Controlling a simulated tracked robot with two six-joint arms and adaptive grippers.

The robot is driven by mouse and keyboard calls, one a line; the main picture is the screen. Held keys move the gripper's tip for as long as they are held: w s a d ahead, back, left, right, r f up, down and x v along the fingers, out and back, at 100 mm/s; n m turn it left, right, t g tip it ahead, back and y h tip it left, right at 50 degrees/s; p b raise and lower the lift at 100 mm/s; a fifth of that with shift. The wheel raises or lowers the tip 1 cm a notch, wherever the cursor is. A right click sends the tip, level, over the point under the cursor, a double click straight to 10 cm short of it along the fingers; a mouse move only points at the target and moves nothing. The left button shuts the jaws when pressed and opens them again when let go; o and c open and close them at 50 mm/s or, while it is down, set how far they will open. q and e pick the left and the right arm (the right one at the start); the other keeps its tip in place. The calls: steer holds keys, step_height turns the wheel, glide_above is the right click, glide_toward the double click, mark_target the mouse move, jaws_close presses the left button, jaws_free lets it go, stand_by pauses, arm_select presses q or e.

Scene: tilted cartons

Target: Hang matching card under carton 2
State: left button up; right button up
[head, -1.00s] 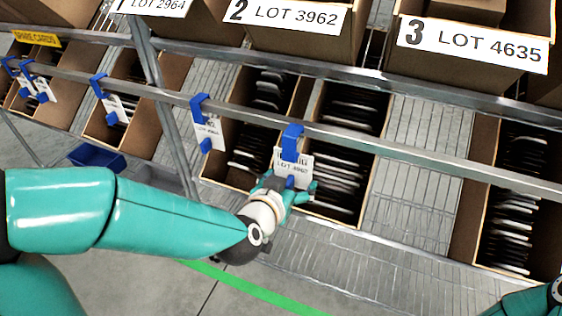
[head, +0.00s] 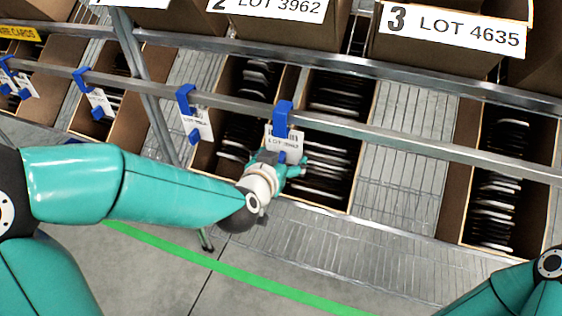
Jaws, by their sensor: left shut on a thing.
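Carton 2 (head: 308,38) stands on the upper shelf, its label (head: 268,6) reading LOT 3962 and cut by the top edge. A white card (head: 286,142) with a blue hook (head: 282,119) is at the rail (head: 352,127) below carton 2. Its print looks like LOT 3962 but is small. The hook's top overlaps the rail; I cannot tell whether it bears on it. My left gripper (head: 281,165) is shut on the card's lower part, hiding its bottom edge. My right arm enters at the bottom right; its gripper is out of view.
Other hooked cards hang left on the rail, the nearest (head: 197,125) left of the held card. Carton 3 (head: 435,50), LOT 4635, is at upper right. Below the rail, boxes hold dark stacked items (head: 497,185). The wire shelf (head: 400,180) between boxes is bare.

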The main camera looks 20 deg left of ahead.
arm_select(q)
steer(key=shift+w, duration=1.35)
steer(key=shift+f+b, duration=0.65)
steer(key=shift+f, duration=0.15)
steer(key=o, duration=0.9)
steer(key=shift+c, duration=0.2)
steer(key=shift+s, duration=0.1)
